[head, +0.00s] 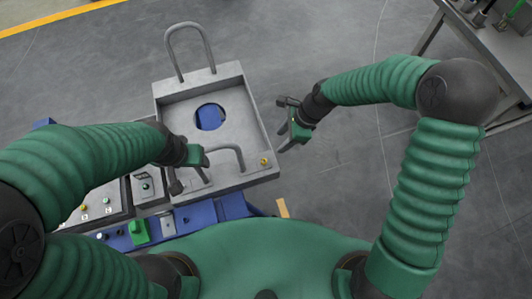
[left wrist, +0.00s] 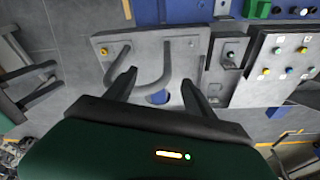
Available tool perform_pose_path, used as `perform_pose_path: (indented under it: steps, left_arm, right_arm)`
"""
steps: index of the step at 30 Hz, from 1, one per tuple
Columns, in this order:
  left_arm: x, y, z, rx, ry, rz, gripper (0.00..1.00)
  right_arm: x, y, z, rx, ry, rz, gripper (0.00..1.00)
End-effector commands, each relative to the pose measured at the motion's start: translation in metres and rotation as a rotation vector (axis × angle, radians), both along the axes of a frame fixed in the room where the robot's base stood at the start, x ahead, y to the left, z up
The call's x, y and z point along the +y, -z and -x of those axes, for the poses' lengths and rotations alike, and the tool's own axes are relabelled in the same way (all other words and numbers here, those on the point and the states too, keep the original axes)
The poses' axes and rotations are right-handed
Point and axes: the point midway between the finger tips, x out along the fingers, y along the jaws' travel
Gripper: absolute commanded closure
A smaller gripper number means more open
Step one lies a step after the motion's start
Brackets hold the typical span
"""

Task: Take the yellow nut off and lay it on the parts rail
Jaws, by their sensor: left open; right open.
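The yellow nut (head: 264,161) sits on the near right corner of a grey chassis tray (head: 228,78). It also shows in the left wrist view (left wrist: 104,52), left of the bent handle. My left gripper (head: 190,182) is open over the tray's near left part, beside the near handle (head: 226,147), and apart from the nut. In the left wrist view its two spread fingers (left wrist: 158,90) have nothing held between them. My right gripper (head: 284,126) is open and empty just off the tray's right side. I cannot tell for sure which part is the parts rail.
A tall loop handle (head: 190,29) stands at the tray's far edge. A button panel (head: 99,197) lies left of the tray. A blue strip (head: 200,212) and a green block (head: 138,231) are in front. A workbench (head: 487,55) stands far right; floor between is clear.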

Motion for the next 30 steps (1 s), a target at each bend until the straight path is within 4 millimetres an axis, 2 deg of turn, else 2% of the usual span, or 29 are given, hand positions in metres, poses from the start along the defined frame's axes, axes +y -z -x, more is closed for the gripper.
perform_pose_path:
  steps: [4,13,20,27,30]
  left_arm:
    - [0.000,0.002,0.000,0.000,-0.001,0.000,0.37]
    - [0.000,0.004,0.000,0.000,0.000,0.000,0.37]
    - [0.000,0.003,0.000,0.000,0.000,0.000,0.37]
    - [0.000,0.001,0.000,0.000,0.000,0.000,0.37]
    - [0.000,0.001,0.000,0.000,-0.001,0.000,0.37]
  right_arm:
    - [0.004,0.021,0.000,0.009,0.006,-0.008,0.55]
    - [0.027,0.092,0.000,0.008,0.006,-0.013,0.55]
    - [0.039,0.117,0.000,0.006,0.006,-0.008,0.55]
    - [0.051,0.156,-0.001,0.005,0.005,-0.008,0.55]
    - [0.052,0.159,-0.002,0.004,0.008,-0.008,0.55]
